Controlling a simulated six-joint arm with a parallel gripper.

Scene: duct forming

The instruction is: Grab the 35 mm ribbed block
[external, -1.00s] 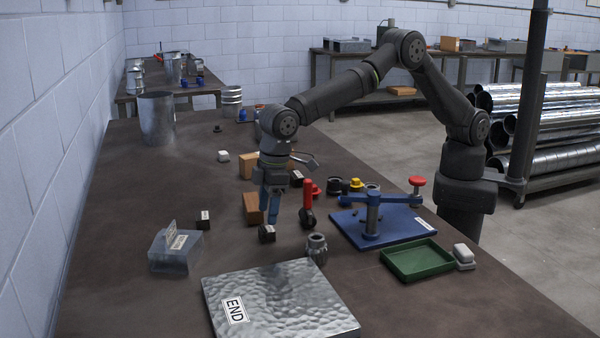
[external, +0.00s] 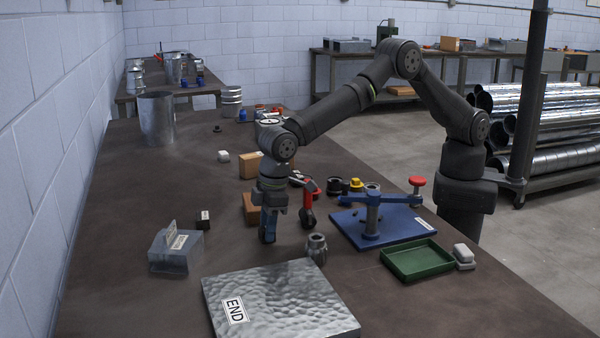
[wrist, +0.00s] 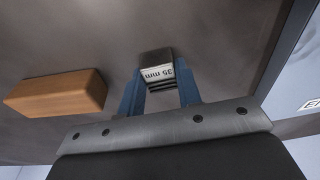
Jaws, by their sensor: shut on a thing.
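The ribbed block (wrist: 157,66) shows in the wrist view between my two blue fingertips. It is small and dark, with a white label that reads "35 mm" upside down and dark ribs below the label. My gripper (external: 268,238) is shut on it, low over the table left of the grey threaded fitting (external: 316,248). In the external view the fingers hide most or all of the block. I cannot tell whether the block touches the table.
A wooden block (wrist: 58,92) lies to the left in the wrist view. The hammered metal plate marked END (external: 285,300) lies in front. A blue clamp fixture (external: 405,232) and green tray (external: 425,265) stand to the right. A red-handled tool (external: 308,205) stands close by.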

